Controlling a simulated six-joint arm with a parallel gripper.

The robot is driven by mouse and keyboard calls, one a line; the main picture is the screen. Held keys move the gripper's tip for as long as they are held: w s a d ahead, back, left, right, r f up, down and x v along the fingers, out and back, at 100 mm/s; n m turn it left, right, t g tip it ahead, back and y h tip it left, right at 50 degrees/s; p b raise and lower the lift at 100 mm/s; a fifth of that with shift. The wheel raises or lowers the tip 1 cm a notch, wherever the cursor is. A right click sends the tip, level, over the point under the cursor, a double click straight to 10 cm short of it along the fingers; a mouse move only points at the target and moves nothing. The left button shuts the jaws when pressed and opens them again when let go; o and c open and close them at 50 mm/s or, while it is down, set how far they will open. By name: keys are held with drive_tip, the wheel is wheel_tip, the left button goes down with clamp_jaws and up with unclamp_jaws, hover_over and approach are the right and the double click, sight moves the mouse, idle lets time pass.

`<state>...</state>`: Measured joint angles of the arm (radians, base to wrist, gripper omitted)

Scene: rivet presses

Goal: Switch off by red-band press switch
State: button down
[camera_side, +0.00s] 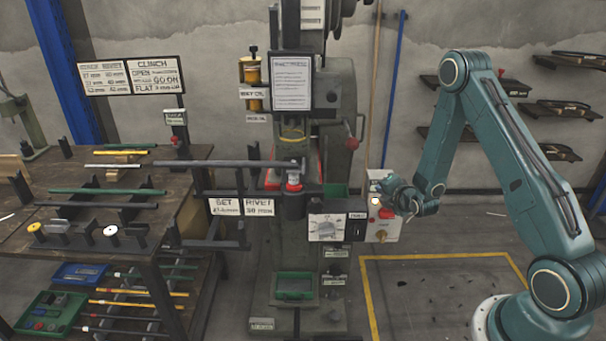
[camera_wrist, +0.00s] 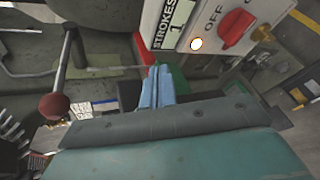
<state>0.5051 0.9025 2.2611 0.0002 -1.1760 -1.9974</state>
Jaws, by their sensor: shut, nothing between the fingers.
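A pale switch box (camera_side: 385,225) is mounted at the right side of the press (camera_side: 335,160). It carries a red knob (camera_side: 386,213) and a lit lamp (camera_side: 376,201). In the wrist view the red knob (camera_wrist: 237,26) is at the upper right, near the word OFF, with the lit lamp (camera_wrist: 196,44) to its left. A red band (camera_side: 294,187) shows on the press's tool. My gripper (camera_side: 390,192) is shut and empty, close in front of the box. Its blue fingers (camera_wrist: 157,87) are below and left of the knob in the wrist view, apart from it.
A STROKES counter (camera_wrist: 177,22) is beside the lamp. A lever with a dark red ball (camera_wrist: 54,106) is at the left of the wrist view. A workbench (camera_side: 110,235) with rods stands at the left.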

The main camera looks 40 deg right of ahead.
drive_tip(key=s+d+f+n+h, duration=0.1)
drive_tip(key=s+d+f+n, duration=0.1)
drive_tip(key=s+f, duration=0.3)
drive_tip(key=n+h, duration=0.2)
drive_tip(key=n, duration=0.1)
approach(387, 215)
drive_tip(key=s+d, duration=0.1)
drive_tip(key=d, duration=0.1)
drive_tip(key=shift+s+d+f+t, duration=0.1)
drive_tip(key=shift+s+f+t, duration=0.15)
drive_tip(key=shift+s, duration=0.25)
drive_tip(key=shift+w+d, duration=0.15)
drive_tip(key=w+d, duration=0.4)
drive_tip(key=shift+w+d, duration=0.35)
drive_tip(key=shift+w+a+f, duration=0.25)
drive_tip(key=shift+a, duration=0.05)
idle(1.2)
drive_tip(key=shift+w+a+r, duration=0.35)
drive_tip(key=shift+w+r, duration=0.05)
drive_tip(key=shift+r, duration=0.1)
idle(0.4)
drive_tip(key=shift+w+a+r, duration=0.2)
drive_tip(key=shift+w+a, duration=0.25)
idle(0.7)
